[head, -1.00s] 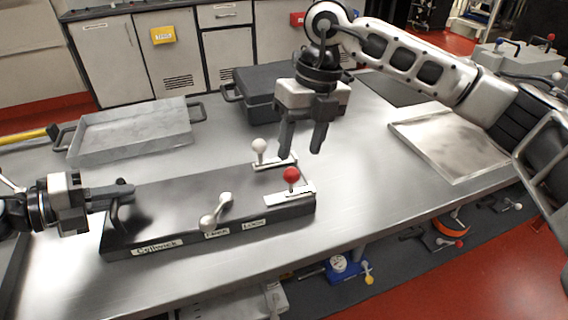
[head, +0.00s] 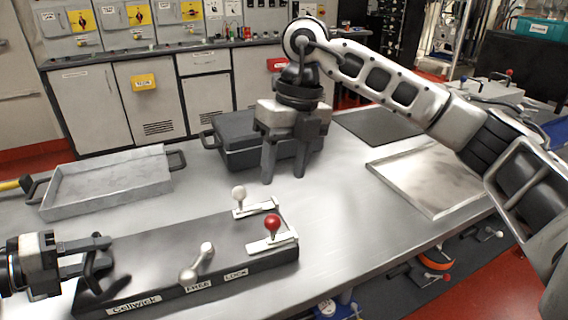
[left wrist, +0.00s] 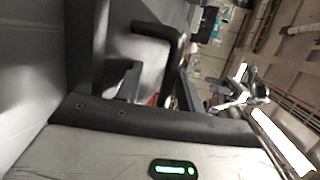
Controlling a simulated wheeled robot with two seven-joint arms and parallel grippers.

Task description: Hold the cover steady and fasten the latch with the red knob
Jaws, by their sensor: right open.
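The dark cover (head: 160,250), labelled Cellwick, lies on the table. The red knob (head: 272,223) stands on a pale latch plate at its right end, with a white knob (head: 239,193) on another plate behind it. A pale lever (head: 198,262) sits at the front edge near the FREE and LOCK labels. My left gripper (head: 108,256) is open, its fingers apart around the black handle (head: 92,272) at the cover's left end. The handle (left wrist: 165,35) also shows between the fingers in the left wrist view. My right gripper (head: 283,180) is open and empty, pointing down behind the red knob.
A grey tray (head: 60,200) stands at the back left. A dark case (head: 235,150) stands close behind my right gripper. A shallow metal tray (head: 440,205) lies to the right. The table between the cover and that tray is clear.

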